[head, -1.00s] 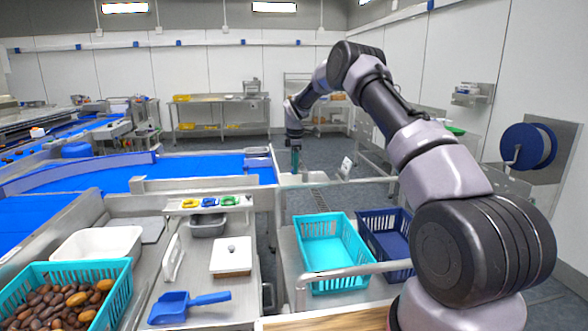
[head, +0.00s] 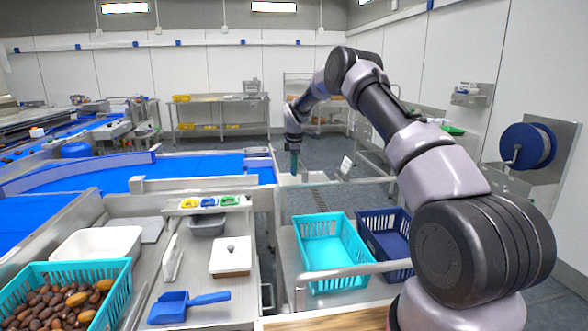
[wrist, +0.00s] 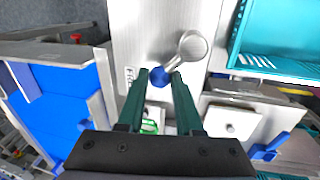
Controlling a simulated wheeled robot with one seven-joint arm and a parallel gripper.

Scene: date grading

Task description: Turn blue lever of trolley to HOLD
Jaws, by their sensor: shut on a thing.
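The blue lever's round blue knob (wrist: 158,76) is between my gripper's green fingertips in the wrist view. My gripper (wrist: 160,74) is shut on it. A pale metal piece with a round end (wrist: 193,45) lies just up and right of the knob, over a bare metal plate (wrist: 150,30). A small label with dark letters (wrist: 129,77) is left of the knob, too small to read surely. In the head view my gripper (head: 295,168) points down over the trolley's far end; the knob cannot be made out there.
The trolley carries a turquoise basket (head: 330,226) and a dark blue basket (head: 372,222). A bench with a white-lidded box (head: 231,256), a blue scoop (head: 180,306) and a crate of dates (head: 126,270) stands to the left. A blue conveyor (head: 200,172) lies beyond.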

